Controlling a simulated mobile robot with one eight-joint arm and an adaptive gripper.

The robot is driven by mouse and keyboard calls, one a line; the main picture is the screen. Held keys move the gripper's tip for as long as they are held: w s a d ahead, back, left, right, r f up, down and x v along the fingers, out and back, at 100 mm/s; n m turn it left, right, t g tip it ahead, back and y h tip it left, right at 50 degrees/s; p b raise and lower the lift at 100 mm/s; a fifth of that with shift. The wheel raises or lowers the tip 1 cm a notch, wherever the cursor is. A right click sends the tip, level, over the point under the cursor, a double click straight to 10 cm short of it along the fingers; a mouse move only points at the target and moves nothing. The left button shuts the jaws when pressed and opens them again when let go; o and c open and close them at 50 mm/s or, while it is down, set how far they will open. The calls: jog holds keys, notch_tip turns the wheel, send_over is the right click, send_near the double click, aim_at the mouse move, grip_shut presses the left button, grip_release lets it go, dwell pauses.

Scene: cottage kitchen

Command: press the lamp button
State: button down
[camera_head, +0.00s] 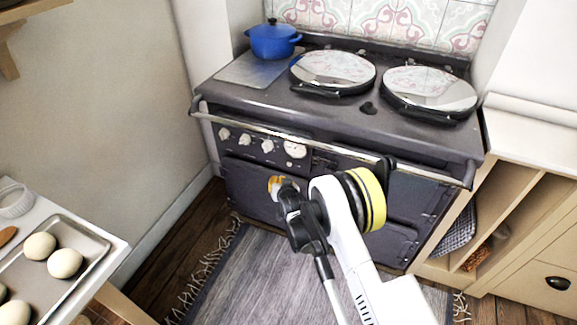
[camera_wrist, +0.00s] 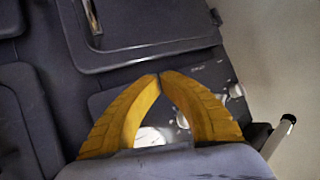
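No lamp and no lamp button can be made out in either view. My gripper (camera_head: 276,184) is in front of the dark range cooker (camera_head: 338,115), below its row of knobs. In the wrist view my gripper (camera_wrist: 159,76) has both yellow fingers with their tips together, and nothing shows between the tips. Pale knobs (camera_wrist: 235,90) and part of a round white gauge (camera_wrist: 148,137) show behind the fingers. I cannot tell whether the fingertips touch the cooker front.
A metal rail (camera_head: 330,140) runs along the cooker's front edge. A blue pot (camera_head: 272,41) stands at its back left. A tray (camera_head: 98,246) with pale round items is on the left counter. A wooden cabinet (camera_head: 541,213) stands at right. A grey rug (camera_head: 240,285) covers the floor.

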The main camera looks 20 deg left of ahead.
jog(key=s, duration=0.3)
jog(key=shift+s+a, duration=0.1)
jog(key=shift+a, duration=0.05)
dwell(0.3)
jog(key=w, duration=0.8)
jog(key=shift+w+d, duration=0.4)
dwell(1.4)
jog(key=s, duration=0.5)
jog(key=shift+a, duration=0.2)
